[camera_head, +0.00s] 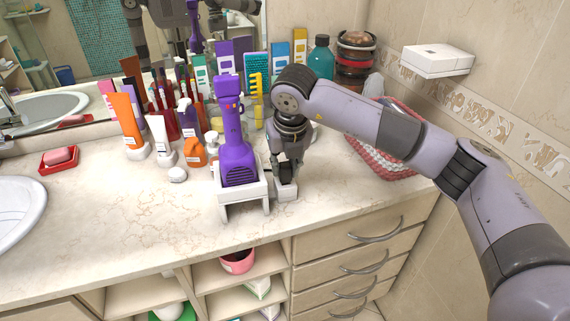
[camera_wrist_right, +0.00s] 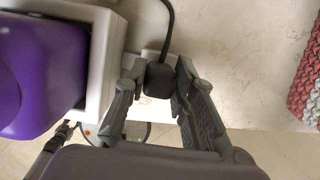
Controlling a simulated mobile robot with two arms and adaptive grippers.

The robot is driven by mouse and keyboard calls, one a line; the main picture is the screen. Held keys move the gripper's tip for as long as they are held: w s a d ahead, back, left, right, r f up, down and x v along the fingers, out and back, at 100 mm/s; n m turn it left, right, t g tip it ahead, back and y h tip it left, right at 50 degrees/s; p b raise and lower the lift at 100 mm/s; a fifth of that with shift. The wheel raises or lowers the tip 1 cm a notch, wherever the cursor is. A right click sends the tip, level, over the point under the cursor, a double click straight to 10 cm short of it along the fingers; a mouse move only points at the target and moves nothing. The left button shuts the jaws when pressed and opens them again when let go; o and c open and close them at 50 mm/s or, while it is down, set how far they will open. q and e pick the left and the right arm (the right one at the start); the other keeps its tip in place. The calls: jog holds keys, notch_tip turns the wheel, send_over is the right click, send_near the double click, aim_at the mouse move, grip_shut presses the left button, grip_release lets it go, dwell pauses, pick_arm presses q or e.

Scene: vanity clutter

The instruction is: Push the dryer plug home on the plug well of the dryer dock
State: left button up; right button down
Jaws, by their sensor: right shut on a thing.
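The purple hair dryer (camera_head: 232,130) stands upright in the white dryer dock (camera_head: 245,192), and its purple body also shows at the left of the wrist view (camera_wrist_right: 35,75). The small white plug well (camera_head: 286,190) is at the dock's right side. My right gripper (camera_head: 288,172) points down over the well. In the wrist view, my right gripper (camera_wrist_right: 160,85) is shut on the black dryer plug (camera_wrist_right: 158,82), with its cord running up the picture. The plug is at the well; I cannot tell how deep it sits. My left gripper is not in view.
Bottles, tubes and boxes crowd the counter behind the dryer, including an orange tube (camera_head: 126,118). A red-and-grey woven basket (camera_head: 385,165) is to the right, behind my arm. The front of the counter (camera_head: 130,225) is clear. A sink (camera_head: 20,208) is at left.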

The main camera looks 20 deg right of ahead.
jog(key=shift+f, duration=0.3)
jog(key=c, duration=1.2)
grip_release()
jog(key=shift+c, duration=0.2)
jog(key=v, duration=1.2)
